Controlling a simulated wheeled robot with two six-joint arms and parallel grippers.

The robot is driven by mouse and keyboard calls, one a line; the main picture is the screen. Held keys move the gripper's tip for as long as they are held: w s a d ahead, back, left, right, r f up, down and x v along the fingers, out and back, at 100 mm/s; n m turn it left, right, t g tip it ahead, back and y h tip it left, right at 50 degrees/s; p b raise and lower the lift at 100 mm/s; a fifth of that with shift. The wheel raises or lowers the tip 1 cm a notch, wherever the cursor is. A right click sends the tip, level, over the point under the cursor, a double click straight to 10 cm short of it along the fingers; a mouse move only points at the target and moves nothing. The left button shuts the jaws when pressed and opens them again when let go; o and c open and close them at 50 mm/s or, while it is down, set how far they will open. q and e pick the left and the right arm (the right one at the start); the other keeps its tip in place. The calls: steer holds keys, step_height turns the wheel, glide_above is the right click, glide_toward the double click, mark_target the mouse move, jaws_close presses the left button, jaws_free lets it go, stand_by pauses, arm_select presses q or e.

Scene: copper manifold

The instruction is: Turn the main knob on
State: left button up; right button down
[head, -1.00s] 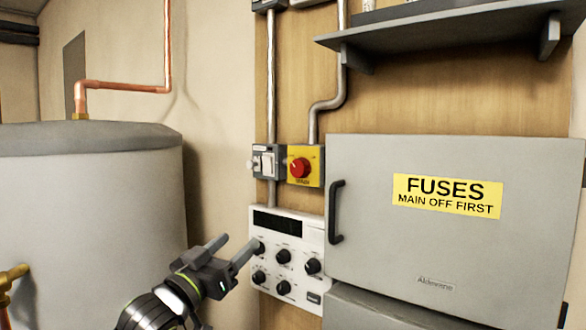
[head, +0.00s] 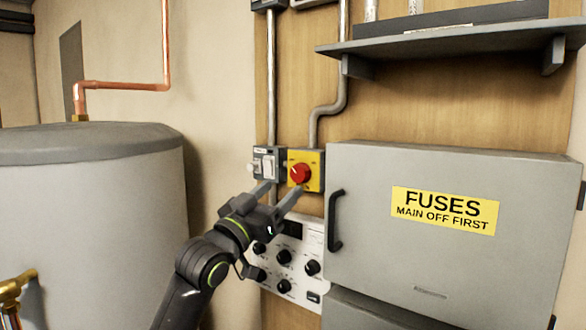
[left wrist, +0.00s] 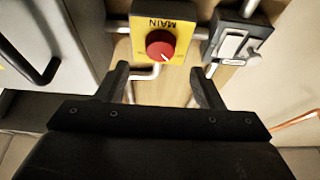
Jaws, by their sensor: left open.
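The main knob (head: 299,173) is a round red knob on a yellow plate (head: 317,163) fixed to the wooden board. In the left wrist view the red knob (left wrist: 160,46) carries a small white mark, and the plate reads MAIN, upside down. My left gripper (head: 276,190) is open and empty, just below the knob and the switch beside it. In the left wrist view its two fingers (left wrist: 161,80) point toward the plate, with the knob ahead of the gap between them and apart from both. My right gripper is not in view.
A grey switch box (head: 265,163) sits directly left of the yellow plate. Below is a white panel (head: 313,240) with several black knobs. A grey fuse cabinet (head: 400,260) with a black handle (head: 335,221) stands out at the right. A tank (head: 90,210) is at the left.

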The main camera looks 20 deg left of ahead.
mark_target(297, 174)
arm_select(q)
steer(key=p+x, duration=0.2)
steer(key=x, duration=0.4)
steer(key=shift+r, duration=0.1)
